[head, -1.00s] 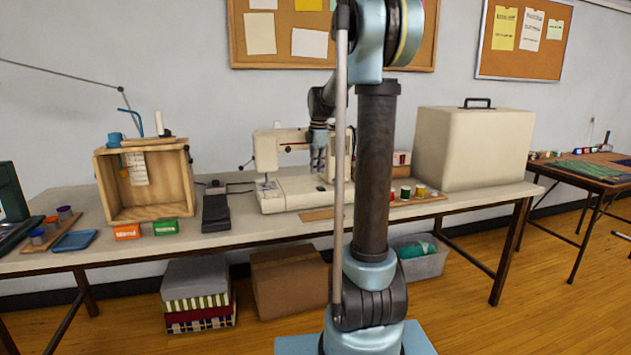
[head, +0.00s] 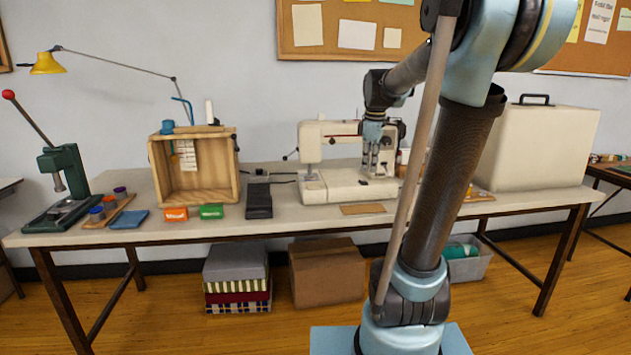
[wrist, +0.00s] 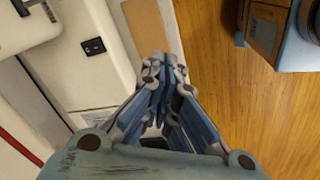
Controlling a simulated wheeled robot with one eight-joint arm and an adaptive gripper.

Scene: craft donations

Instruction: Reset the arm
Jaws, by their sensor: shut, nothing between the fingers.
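My gripper (head: 376,165) hangs pointing down in front of the right part of the white sewing machine (head: 312,150) in the head view. In the wrist view my gripper's blue-grey fingers (wrist: 163,65) are closed together with nothing between them. I cannot tell the exact gap between gripper and machine.
The long table (head: 290,227) carries a green press (head: 66,175), a wooden crate (head: 217,165), a black pedal (head: 259,200) and a large cream case (head: 545,145). Boxes (head: 327,272) stand beneath. Wooden floor (head: 160,325) is open in front.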

